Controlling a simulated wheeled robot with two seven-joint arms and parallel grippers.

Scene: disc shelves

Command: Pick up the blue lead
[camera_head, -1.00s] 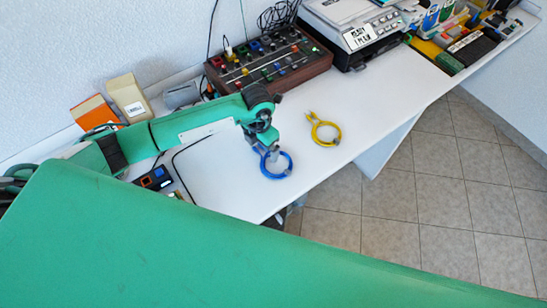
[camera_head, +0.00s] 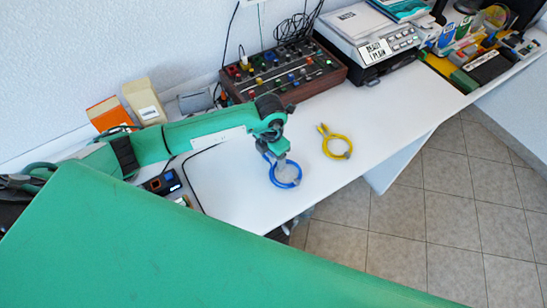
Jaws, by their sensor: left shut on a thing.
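The blue lead (camera_head: 297,181) is a coiled ring at the white table (camera_head: 390,112), near its front edge. My left gripper (camera_head: 281,176) points down over the ring and is shut on the lead. The gripper hides part of the coil, and I cannot tell whether the lead still touches the table. My right gripper is not in view.
A yellow coiled lead (camera_head: 337,147) lies to the right of the gripper. Behind are a brown mixer box (camera_head: 285,75) with knobs and a printer-like machine (camera_head: 372,45). Orange (camera_head: 110,113) and beige boxes (camera_head: 144,100) stand left. Clear table lies to the right.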

